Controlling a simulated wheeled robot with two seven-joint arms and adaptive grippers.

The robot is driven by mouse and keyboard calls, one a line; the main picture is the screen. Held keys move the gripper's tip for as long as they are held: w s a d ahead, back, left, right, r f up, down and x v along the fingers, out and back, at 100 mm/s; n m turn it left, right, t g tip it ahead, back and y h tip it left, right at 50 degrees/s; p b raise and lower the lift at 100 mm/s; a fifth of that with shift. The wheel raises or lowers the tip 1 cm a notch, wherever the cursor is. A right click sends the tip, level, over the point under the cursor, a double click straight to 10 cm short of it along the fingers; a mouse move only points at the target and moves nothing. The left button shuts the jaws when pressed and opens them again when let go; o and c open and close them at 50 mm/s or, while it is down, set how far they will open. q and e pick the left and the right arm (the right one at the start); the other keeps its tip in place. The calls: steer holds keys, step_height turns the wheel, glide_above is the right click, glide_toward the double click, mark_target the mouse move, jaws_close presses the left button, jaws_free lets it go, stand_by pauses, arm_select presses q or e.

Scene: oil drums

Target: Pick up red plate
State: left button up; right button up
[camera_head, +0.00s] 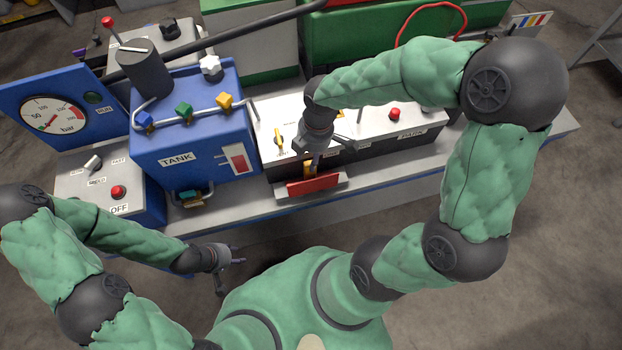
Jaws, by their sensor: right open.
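The red plate (314,185) lies at the front edge of the bench, in or on a small grey holder below the white control box. My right gripper (325,157) is right above and behind the plate, pointing down, with its fingers apart. The head view does not show clearly whether a finger touches the plate. My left gripper (233,263) is open and empty. It hangs in front of the bench, low and to the left of the plate.
The blue tank box (190,130) with coloured valves stands left of the plate. A pressure gauge (50,115) and a switch box (105,190) are further left. The white control box (380,122) with a red button is behind the plate. Floor in front is clear.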

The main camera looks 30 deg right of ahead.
mark_target(310, 161)
steer(key=f+b, duration=0.2)
steer(key=f, duration=0.3)
steer(key=shift+w+f+b, duration=0.15)
steer(key=shift+w+b, duration=0.05)
steer(key=shift+b, duration=0.15)
jaws_close()
